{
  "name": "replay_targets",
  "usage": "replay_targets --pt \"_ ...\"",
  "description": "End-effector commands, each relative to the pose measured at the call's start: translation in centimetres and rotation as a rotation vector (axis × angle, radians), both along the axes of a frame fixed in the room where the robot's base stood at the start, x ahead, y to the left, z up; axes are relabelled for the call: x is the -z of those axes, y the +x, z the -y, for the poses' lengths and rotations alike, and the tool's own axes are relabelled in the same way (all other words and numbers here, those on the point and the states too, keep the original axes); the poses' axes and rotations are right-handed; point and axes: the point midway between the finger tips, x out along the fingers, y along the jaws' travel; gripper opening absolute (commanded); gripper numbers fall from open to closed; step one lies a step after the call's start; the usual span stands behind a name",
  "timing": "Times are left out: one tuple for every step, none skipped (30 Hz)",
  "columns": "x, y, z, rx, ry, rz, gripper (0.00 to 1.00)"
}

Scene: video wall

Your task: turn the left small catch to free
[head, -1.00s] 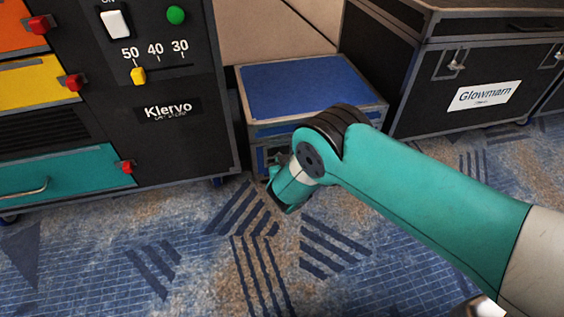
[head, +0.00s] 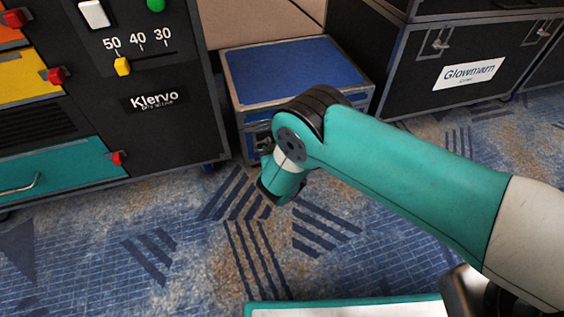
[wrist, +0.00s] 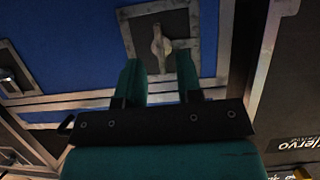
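The small catch (wrist: 161,45) is a pale metal lever on a dark square plate with a grey metal border. It sits on the blue face of a case, near the case edge beside the Klervo cabinet. In the wrist view my gripper (wrist: 160,72) is open, its two teal fingers apart. The lever appears in the gap between the fingertips; I cannot tell whether they touch it. A second fitting (wrist: 12,82) shows at the left edge of the wrist view. In the head view the blue-topped case (head: 295,72) stands behind my arm, which hides much of its front and the catch.
The black Klervo cabinet (head: 165,125) stands close on the left, with coloured drawers and red latches. A black Glowmarn case (head: 410,85) stands at the right. Patterned blue carpet (head: 130,240) in front is clear.

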Motion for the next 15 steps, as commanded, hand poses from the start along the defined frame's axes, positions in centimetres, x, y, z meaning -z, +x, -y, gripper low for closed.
replay_targets --pt "-1.1 -1.2 0.2 -0.004 -0.005 -0.005 0.33" --pt "-1.4 -1.9 0.4 -0.004 -0.006 -0.005 0.33" --pt "-1.9 -2.8 0.7 -0.005 -0.007 -0.003 0.33" --pt "-2.2 -3.6 0.8 -0.006 -0.006 -0.004 0.33" --pt "-2.5 -4.3 1.1 -0.005 -0.007 -0.004 0.33" --pt "-2.9 -5.2 1.3 -0.006 -0.008 -0.005 0.33" --pt "-3.2 -5.9 1.5 -0.007 -0.008 -0.004 0.33" --pt "-3.5 -6.6 1.7 -0.006 -0.009 -0.005 0.33" --pt "-3.8 -7.5 2.0 -0.007 -0.009 -0.004 0.33" --pt "-4.1 -8.1 2.2 -0.007 -0.009 -0.003 0.33" --pt "-4.3 -8.7 2.4 -0.007 -0.009 -0.003 0.33" --pt "-4.6 -9.5 2.6 -0.007 -0.009 -0.003 0.33" --pt "-4.8 -10.0 2.8 -0.006 -0.008 -0.003 0.33" --pt "-5.0 -10.5 2.9 -0.007 -0.007 -0.002 0.33" --pt "-5.2 -11.0 3.0 -0.005 -0.006 -0.002 0.33"
